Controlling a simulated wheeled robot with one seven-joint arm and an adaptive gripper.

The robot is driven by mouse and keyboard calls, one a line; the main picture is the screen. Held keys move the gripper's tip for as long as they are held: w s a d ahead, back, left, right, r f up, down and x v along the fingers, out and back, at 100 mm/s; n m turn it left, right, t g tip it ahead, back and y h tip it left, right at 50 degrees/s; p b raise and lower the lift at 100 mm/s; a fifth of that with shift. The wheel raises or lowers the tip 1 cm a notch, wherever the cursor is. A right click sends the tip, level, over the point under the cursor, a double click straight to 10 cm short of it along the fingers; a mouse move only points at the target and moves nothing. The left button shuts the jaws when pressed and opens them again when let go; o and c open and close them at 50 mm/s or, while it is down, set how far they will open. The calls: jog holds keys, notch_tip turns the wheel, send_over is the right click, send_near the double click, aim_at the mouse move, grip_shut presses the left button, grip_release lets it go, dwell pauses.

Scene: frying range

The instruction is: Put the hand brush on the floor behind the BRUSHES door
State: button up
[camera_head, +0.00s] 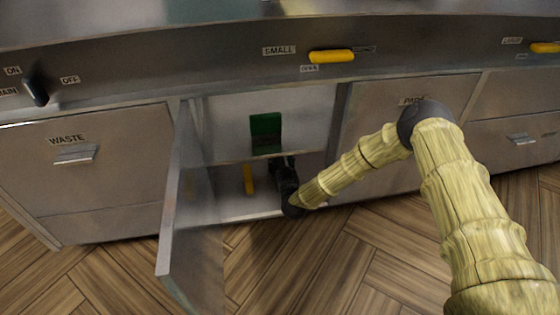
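A cupboard between the WASTE front and the front that seems to read PADS has its door (185,220) swung open toward me. No label shows on this door, so I cannot read whether it is BRUSHES. My black gripper (284,165) reaches into the lower part of this cupboard, near its right side. A narrow yellow thing (249,179) stands upright inside, left of my gripper and apart from it; I cannot tell whether it is part of the hand brush. My gripper's fingers are too dark and small to read. No hand brush is clearly recognisable.
A dark green block (266,133) is higher in the cupboard, above my gripper. The WASTE front (85,165) at left and the PADS front (385,135) at right are shut. Yellow handles (331,56) and a black MAIN switch (36,92) are above. The wooden floor (300,260) is clear.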

dwell(0.3)
jog(key=shift+r, duration=0.25)
jog(key=p+v, duration=0.1)
jog(key=v, duration=0.3)
jog(key=p+v, duration=0.2)
jog(key=v, duration=0.2)
jog(key=p+v, duration=0.2)
jog(key=v, duration=0.2)
jog(key=shift+r, duration=0.4)
